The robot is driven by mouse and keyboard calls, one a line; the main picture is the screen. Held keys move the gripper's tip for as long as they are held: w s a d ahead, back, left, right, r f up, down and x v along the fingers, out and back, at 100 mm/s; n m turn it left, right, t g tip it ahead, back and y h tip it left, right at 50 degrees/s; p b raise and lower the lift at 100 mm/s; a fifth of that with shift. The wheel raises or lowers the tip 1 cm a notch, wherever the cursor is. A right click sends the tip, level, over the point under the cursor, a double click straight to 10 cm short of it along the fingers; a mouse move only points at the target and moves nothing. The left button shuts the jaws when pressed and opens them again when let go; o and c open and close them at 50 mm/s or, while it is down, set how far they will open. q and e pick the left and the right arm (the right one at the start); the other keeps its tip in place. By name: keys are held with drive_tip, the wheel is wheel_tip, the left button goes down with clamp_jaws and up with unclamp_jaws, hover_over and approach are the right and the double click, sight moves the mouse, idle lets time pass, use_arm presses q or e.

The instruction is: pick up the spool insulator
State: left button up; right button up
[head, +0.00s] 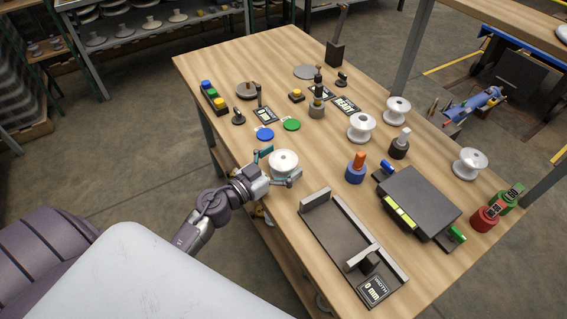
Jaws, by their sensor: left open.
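A white spool insulator (284,161) stands upright near the left edge of the wooden table. My left gripper (277,168) is open at this spool, with one teal-tipped finger on its far left side and the other at its near right side. I cannot tell whether the fingers touch it. Similar white spools stand farther right: one at the middle (361,126), one behind it (397,108) and one near the right edge (470,162). My right gripper is not in view.
A grey tray-like gauge (340,235) lies in front. A blue pot with an orange top (356,168) and a dark box (420,202) stand to the right. Wood between spool and blue pot is clear.

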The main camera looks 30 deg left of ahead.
sight(283, 157)
use_arm(q)
drive_tip(key=c, duration=1.5)
drive_tip(key=shift+r, duration=0.1)
drive_tip(key=shift+r+p, duration=0.35)
drive_tip(key=shift+r, duration=0.15)
wheel_tip(283, 157, up, 4)
drive_tip(key=p, duration=0.2)
drive_tip(key=shift+p, duration=0.4)
drive_tip(key=shift+w+d+r+p, duration=2.3)
drive_tip(key=shift+d+r+p, duration=0.65)
drive_tip(key=shift+d, duration=2.4)
drive_tip(key=s+a+r+n+y, duration=0.2)
drive_tip(key=s+r+y, duration=0.1)
drive_tip(key=s, duration=0.6)
drive_tip(key=s+a+r+n+t+y, duration=0.1)
drive_tip(key=s+a+r+y, duration=0.1)
drive_tip(key=s, duration=0.7)
drive_tip(key=shift+s+a+r+n+y, duration=0.15)
drive_tip(key=shift+a+r+n+y, duration=0.2)
drive_tip(key=shift+r, duration=0.4)
